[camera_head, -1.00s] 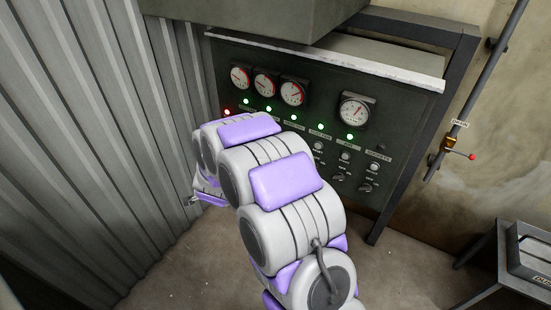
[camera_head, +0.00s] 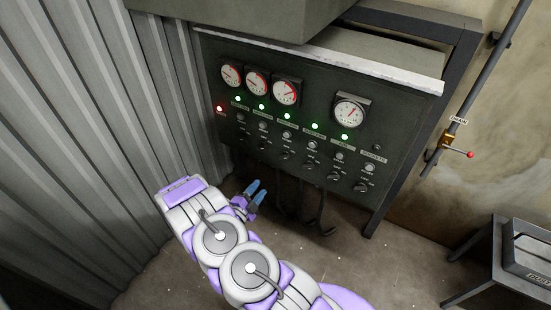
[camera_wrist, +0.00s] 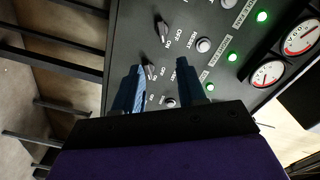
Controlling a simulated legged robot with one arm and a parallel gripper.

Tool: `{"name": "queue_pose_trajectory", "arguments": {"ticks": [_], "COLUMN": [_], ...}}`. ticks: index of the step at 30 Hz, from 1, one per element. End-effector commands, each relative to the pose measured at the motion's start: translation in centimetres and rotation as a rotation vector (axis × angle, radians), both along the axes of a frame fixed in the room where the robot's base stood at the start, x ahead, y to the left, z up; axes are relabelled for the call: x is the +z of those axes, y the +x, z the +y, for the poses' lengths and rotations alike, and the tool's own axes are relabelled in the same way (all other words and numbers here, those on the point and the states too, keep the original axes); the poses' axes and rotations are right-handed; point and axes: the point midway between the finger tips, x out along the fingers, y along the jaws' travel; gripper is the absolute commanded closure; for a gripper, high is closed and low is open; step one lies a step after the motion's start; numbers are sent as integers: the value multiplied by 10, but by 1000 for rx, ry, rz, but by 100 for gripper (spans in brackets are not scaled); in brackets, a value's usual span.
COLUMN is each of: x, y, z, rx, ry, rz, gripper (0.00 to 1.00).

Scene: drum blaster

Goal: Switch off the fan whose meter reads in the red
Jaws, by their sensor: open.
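The dark control panel (camera_head: 225,80) carries three small meters, left (camera_head: 231,75), middle (camera_head: 256,83) and right (camera_head: 286,92), and a larger meter (camera_head: 349,111) further right. Their dials have red marks; the needle readings are too small to tell. Below are lamps, push buttons and rotary switches. My gripper (camera_head: 257,190) is open and empty, below the panel's lower left part in the head view. In the wrist view, a rotary switch (camera_wrist: 150,71) marked ON and OFF shows between the fingertips (camera_wrist: 158,70), with no visible contact. Another switch (camera_wrist: 162,30) and two meters (camera_wrist: 301,37) also show there.
One lamp (camera_head: 219,109) is red; several others are green (camera_head: 345,137). A corrugated wall (camera_head: 80,110) stands close on the left. A pipe valve with a red knob (camera_head: 470,154) and a small table (camera_head: 485,265) are on the right. Cables hang below the panel.

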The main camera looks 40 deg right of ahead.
Motion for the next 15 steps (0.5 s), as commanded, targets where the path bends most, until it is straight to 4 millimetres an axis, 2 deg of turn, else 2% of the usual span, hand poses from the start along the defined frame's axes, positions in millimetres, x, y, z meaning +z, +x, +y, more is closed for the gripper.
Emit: {"name": "queue_pose_trajectory", "arguments": {"ticks": [7, 15], "x": [0, -1], "y": [4, 18], "z": [-16, -53], "rx": [-7, -7], "ry": [-10, -8], "rz": [-5, -6], "gripper": [60, 60]}}
